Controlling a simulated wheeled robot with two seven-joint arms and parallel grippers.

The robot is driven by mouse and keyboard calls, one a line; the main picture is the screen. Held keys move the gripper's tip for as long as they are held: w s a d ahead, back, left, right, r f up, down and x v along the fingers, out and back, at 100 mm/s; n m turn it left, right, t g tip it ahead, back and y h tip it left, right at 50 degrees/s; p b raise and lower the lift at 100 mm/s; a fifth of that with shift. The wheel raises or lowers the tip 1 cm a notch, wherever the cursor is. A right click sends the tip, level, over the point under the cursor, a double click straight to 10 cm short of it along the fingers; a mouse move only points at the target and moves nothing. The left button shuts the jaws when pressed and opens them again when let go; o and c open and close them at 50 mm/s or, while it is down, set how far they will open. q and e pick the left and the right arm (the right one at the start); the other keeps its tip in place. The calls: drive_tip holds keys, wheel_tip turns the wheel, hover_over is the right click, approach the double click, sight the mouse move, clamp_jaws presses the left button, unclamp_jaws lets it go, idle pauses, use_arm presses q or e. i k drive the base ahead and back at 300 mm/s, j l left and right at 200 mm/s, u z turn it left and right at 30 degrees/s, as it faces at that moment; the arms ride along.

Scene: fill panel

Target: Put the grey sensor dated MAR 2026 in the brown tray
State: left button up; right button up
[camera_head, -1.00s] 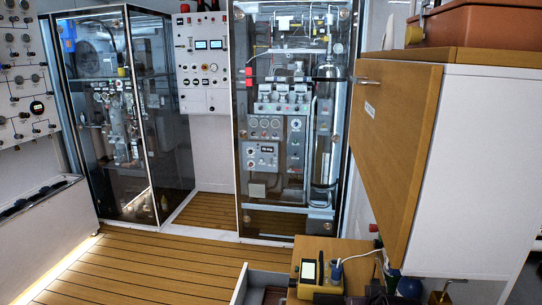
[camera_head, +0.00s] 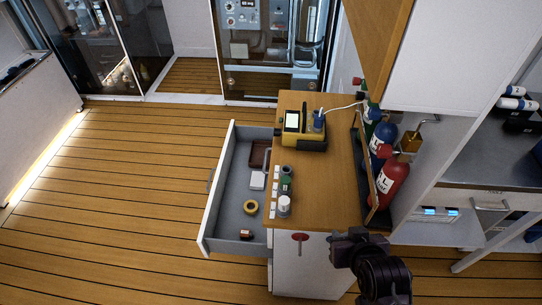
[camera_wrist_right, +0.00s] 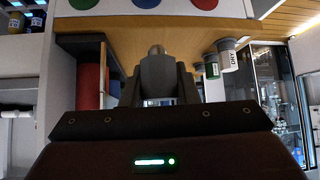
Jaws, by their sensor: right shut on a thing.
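My right arm (camera_head: 370,265) comes in at the lower right in the head view, in front of the cabinet; its fingertips are hard to make out there. In the right wrist view, my right gripper (camera_wrist_right: 157,90) is shut on a grey rounded thing (camera_wrist_right: 153,66), likely a grey sensor; no date on it is readable. The brown tray (camera_head: 260,155) lies at the far end of the open grey drawer. Small cylinders stand along the counter's left edge: a grey one (camera_head: 287,170), a green one (camera_head: 286,186) and a pale-topped one (camera_head: 284,206). My left gripper is out of view.
A yellow device (camera_head: 300,130) stands on the wooden counter (camera_head: 325,190). Gas bottles, including a red one (camera_head: 390,183), stand at its right.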

sight(262, 156)
drive_tip(key=k+l+z, duration=0.15)
drive_tip(key=k+z, duration=0.3)
drive_tip(key=k, duration=0.2)
drive_tip(key=i+j+z, duration=0.15)
drive_tip(key=z, duration=0.15)
drive_tip(key=i+j+z, duration=0.1)
drive_tip(key=j+z, duration=0.15)
drive_tip(key=j, duration=0.15)
drive_tip(key=i+j+z, duration=0.1)
drive_tip(key=j+z, duration=0.2)
drive_tip(key=i+j+z, duration=0.1)
drive_tip(key=j+z, duration=0.15)
drive_tip(key=j, duration=0.15)
drive_tip(key=i+j, duration=0.1)
drive_tip(key=j, duration=0.4)
drive_tip(key=i+j, duration=0.1)
drive_tip(key=j, duration=0.45)
drive_tip(key=i+j, duration=0.1)
drive_tip(key=j, duration=0.4)
drive_tip(key=i+j, duration=0.1)
drive_tip(key=j, duration=0.45)
drive_tip(key=i+j, duration=0.1)
drive_tip(key=j, duration=0.95)
drive_tip(key=i+j, duration=0.35)
drive_tip(key=i, duration=0.1)
